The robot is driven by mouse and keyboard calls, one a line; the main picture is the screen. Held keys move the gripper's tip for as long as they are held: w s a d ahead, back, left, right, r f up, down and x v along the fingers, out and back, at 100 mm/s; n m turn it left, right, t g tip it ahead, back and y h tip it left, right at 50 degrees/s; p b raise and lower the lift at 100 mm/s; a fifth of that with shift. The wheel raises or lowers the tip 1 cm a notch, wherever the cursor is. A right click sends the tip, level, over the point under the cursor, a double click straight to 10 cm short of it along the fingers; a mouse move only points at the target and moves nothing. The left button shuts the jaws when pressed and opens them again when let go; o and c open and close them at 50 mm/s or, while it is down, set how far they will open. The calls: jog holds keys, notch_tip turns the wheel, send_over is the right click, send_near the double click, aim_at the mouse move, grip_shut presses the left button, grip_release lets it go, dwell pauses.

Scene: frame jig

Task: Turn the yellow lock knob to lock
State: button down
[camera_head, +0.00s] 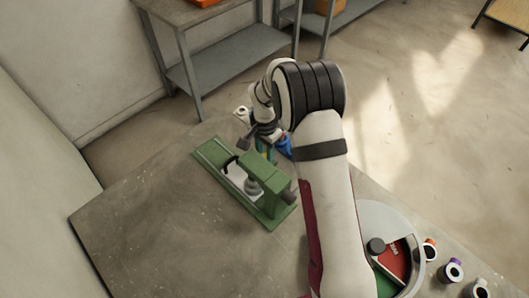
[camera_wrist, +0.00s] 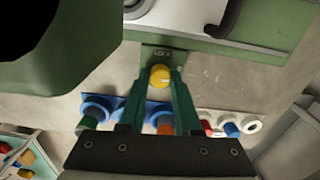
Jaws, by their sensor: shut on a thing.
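The yellow lock knob (camera_wrist: 160,76) sits on a small green plate (camera_wrist: 160,53) at the edge of the jig in the wrist view. My gripper (camera_wrist: 160,82) has its two teal fingers on either side of the knob, shut on it. A light mark shows on the knob's face, but its exact turn is too small to read. In the head view my gripper (camera_head: 265,150) reaches down at the far side of the green jig (camera_head: 270,188). The knob is hidden there.
A blue holder (camera_wrist: 98,107) with coloured parts and a pale holder (camera_wrist: 228,123) lie close beside my fingers. A green block (camera_wrist: 85,45) stands at the left of the wrist view. The table (camera_head: 150,215) is bare left of the jig. Several capped parts (camera_head: 451,271) stand at right.

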jog(key=shift+n, duration=0.5)
jog(key=c, duration=0.6)
grip_release()
notch_tip(320, 180, up, 16)
